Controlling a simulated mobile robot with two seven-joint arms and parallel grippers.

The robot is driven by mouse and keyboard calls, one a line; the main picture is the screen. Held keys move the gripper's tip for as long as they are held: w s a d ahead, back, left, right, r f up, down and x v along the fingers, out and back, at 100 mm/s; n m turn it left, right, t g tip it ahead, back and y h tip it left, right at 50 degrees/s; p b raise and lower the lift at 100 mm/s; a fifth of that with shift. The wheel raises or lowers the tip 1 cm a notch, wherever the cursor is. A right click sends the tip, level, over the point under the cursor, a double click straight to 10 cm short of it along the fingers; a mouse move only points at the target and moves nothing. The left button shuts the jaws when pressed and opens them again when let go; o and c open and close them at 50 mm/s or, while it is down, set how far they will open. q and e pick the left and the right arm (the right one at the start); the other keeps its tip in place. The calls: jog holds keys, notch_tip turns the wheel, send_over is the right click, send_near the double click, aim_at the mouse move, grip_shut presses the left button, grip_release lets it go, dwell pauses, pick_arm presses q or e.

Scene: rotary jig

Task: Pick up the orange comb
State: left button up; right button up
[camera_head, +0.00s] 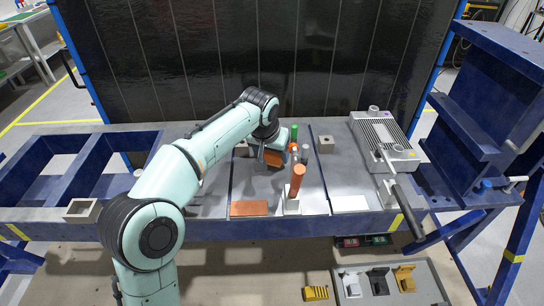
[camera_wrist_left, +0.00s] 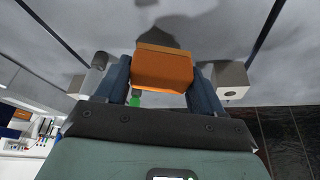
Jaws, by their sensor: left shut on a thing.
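The orange comb (camera_head: 272,158) is an orange block-like piece held in my left gripper (camera_head: 274,155) over the middle of the workbench, just left of the upright pegs. In the left wrist view the comb (camera_wrist_left: 162,68) sits between the two dark blue fingers, which are shut on it. Its teeth cannot be made out. The arm and fingers hide part of it in the head view, and I cannot tell whether it clears the bench surface. My right gripper does not show.
An orange-topped post (camera_head: 297,180) stands close to the right of the left gripper. A flat orange plate (camera_head: 249,209) and white plate (camera_head: 349,203) lie along the front. A grey machine (camera_head: 380,135) is at right. Grey blocks (camera_head: 326,144) stand behind. Frame openings are at left.

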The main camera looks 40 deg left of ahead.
pick_arm(q)
notch_tip(320, 180, up, 18)
jog(key=p, duration=0.6)
jog(key=shift+f, duration=0.15)
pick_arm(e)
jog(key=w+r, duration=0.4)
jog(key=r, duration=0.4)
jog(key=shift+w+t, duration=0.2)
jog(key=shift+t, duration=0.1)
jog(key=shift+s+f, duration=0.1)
